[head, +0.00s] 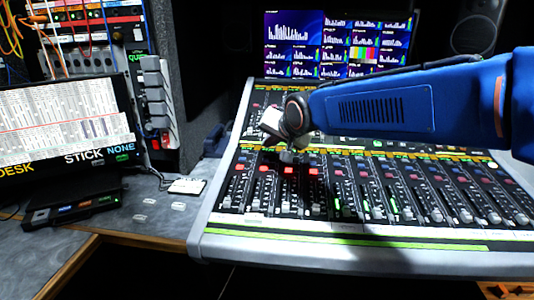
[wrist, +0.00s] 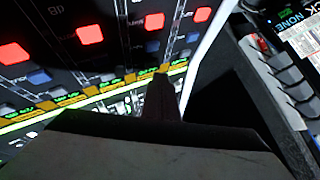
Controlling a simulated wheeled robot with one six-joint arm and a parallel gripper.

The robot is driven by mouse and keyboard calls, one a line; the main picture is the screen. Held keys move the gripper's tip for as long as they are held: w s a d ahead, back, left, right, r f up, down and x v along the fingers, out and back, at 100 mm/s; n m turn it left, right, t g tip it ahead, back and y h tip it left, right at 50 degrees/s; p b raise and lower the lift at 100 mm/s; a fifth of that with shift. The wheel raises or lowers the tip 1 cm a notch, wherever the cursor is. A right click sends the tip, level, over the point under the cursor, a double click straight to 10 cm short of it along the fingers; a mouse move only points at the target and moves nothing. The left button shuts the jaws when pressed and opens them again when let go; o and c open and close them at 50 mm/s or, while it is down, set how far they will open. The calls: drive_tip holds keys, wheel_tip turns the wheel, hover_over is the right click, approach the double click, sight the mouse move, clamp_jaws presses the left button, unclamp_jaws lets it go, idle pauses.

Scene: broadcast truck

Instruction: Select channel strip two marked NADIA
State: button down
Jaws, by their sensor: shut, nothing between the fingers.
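The mixing console (head: 215,225) has a row of channel strips with faders, red and blue buttons and a lit yellow-green label band. The label band also shows in the wrist view (wrist: 96,98). The strip names are too small or blurred to read, so I cannot pick out NADIA by its text. My gripper (head: 288,157) is over the left part of the console, near the top of the strips. In the wrist view its dark shut fingers (wrist: 160,85) point at the label band near the console's edge, below red buttons (wrist: 154,21). Contact cannot be told.
A monitor (head: 65,120) and a small black box (head: 75,205) stand on the grey desk (head: 150,215) at left. A grey-black rack (head: 154,100) stands beside the console. Screens (head: 335,45) and a speaker (head: 480,25) are behind. My blue arm covers the console's upper right.

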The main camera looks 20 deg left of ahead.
drive_tip(key=shift+f, duration=0.2)
idle(0.4)
drive_tip(key=shift+f, duration=0.2)
drive_tip(key=shift+w+f, duration=0.1)
drive_tip(key=shift+f, duration=0.3)
idle(0.8)
drive_tip(key=shift+r, duration=0.85)
drive_tip(key=r, duration=0.3)
drive_tip(key=s+r, duration=0.1)
drive_tip(key=r, duration=0.1)
drive_tip(key=shift+d, duration=0.1)
idle(0.5)
idle(0.6)
